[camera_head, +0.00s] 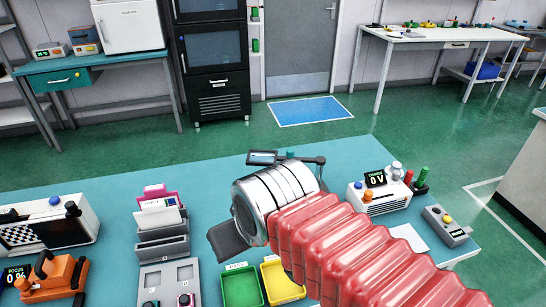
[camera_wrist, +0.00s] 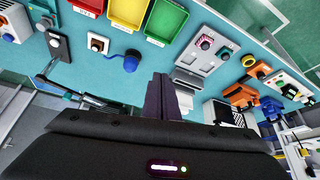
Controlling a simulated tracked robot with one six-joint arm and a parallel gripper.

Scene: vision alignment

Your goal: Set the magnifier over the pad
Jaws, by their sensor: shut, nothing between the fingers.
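My gripper (camera_wrist: 165,80) shows in the wrist view as dark fingers closed together, with nothing between them, above the teal bench. In the head view, the red-sleeved arm and silver wrist hide much of the bench middle. A dark jointed arm with a small flat head (camera_head: 262,157) stands behind the wrist; it may be the magnifier. A similar black arm (camera_wrist: 60,90) lies left of my fingers in the wrist view. I cannot tell for sure which item is the pad. A small white block with a round button (camera_wrist: 97,43) and a blue knob (camera_wrist: 130,63) sit beyond my fingers.
Green (camera_head: 241,288) and yellow (camera_head: 282,284) trays lie near the front; a red tray (camera_wrist: 88,6) shows in the wrist view. A grey panel (camera_head: 168,280), an orange device (camera_head: 55,275) and a white meter box (camera_head: 380,195) stand around. The bench's back left is clear.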

